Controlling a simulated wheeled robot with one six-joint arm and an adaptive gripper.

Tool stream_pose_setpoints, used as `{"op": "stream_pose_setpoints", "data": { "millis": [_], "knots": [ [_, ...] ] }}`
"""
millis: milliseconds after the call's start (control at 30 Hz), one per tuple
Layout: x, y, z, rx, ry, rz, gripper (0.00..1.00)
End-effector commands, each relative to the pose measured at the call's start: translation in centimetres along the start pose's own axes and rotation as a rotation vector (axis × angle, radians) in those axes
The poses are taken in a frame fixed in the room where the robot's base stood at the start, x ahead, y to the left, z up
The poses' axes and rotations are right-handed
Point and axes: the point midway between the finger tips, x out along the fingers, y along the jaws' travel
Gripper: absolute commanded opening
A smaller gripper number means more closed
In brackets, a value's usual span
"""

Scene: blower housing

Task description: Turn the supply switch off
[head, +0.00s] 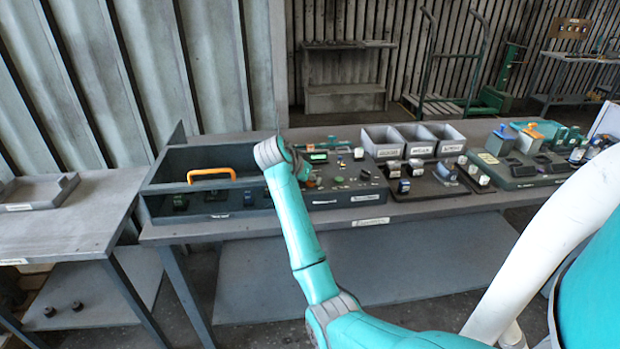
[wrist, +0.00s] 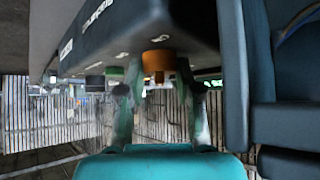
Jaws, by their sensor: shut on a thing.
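The control panel (head: 345,197) stands on the bench near its middle, with several small knobs and switches on top. In the wrist view the panel (wrist: 110,35) fills the upper part, with small labels too blurred to read. My gripper (wrist: 157,76) reaches up to it, with an orange knob (wrist: 158,60) between its two fingertips. The fingers are shut on this knob. I cannot read which label belongs to it or tell its setting. In the head view my wrist hides most of the gripper and the knob.
A dark open box with an orange handle (head: 211,174) adjoins the panel on the left. Grey bins (head: 381,140) and a dark board with small parts (head: 428,181) stand to the right. In the wrist view a black knob (wrist: 95,82) sits left of the orange one.

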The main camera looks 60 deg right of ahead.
Motion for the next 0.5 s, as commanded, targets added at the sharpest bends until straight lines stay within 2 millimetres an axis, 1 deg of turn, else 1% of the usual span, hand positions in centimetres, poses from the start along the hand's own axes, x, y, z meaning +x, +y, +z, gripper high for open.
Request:
{"op": "stream_pose_setpoints", "data": {
  "millis": [267, 500],
  "knots": [
    [0.07, 0.23, 0.02, -0.124, 0.000, -0.126, 0.00],
    [0.07, 0.34, -0.04, -0.283, 0.001, -0.286, 0.00]
  ]
}}
